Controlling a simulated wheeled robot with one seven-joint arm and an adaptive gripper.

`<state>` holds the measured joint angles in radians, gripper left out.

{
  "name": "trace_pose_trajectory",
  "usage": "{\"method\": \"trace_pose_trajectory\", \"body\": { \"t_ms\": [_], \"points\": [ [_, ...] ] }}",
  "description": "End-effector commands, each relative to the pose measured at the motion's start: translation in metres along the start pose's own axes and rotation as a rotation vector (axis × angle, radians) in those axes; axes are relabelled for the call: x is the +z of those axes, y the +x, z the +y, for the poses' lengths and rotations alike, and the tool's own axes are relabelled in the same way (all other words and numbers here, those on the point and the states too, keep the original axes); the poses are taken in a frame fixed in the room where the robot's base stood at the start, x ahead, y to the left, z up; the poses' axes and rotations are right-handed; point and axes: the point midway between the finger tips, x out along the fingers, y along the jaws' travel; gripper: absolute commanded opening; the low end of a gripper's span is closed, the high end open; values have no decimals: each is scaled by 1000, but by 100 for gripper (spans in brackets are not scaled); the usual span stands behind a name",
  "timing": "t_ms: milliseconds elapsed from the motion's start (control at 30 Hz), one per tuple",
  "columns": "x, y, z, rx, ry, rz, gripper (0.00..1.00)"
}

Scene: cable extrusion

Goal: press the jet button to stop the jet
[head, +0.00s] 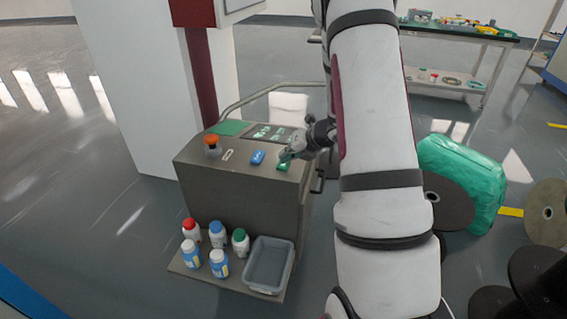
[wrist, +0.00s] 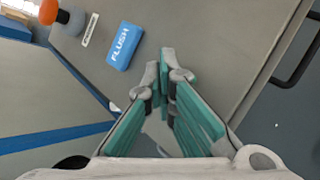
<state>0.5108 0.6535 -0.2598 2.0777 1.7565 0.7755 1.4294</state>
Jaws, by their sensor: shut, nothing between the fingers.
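A grey control box (head: 235,205) stands on the floor left of my arm. On its sloped top a green button (head: 283,167) lies right by my gripper (head: 286,157), partly covered by it; its label is too small to read. My gripper (wrist: 166,60) is shut and empty, with its fingertips over the panel. I cannot tell whether they touch the green button. In the wrist view the green button does not show apart from the green-sided fingers. A blue button (head: 258,157) lies to the left; it reads FLUSH in the wrist view (wrist: 125,46).
An orange knob (head: 212,142) stands at the panel's left, beside a white label (wrist: 90,30). Several bottles (head: 219,263) and a grey tray (head: 269,265) sit on the box's low shelf. A black handle (wrist: 297,62) sticks out from the box's side.

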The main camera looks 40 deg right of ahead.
Motion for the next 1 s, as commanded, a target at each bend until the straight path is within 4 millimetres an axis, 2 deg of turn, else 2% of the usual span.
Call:
{"method": "trace_pose_trajectory", "body": {
  "t_ms": [300,767,1000],
  "points": [
    [8,-12,8,0,0,0,0],
    [10,-14,10,0,0,0,0],
    [20,-28,20,0,-1,0,0]
  ]
}}
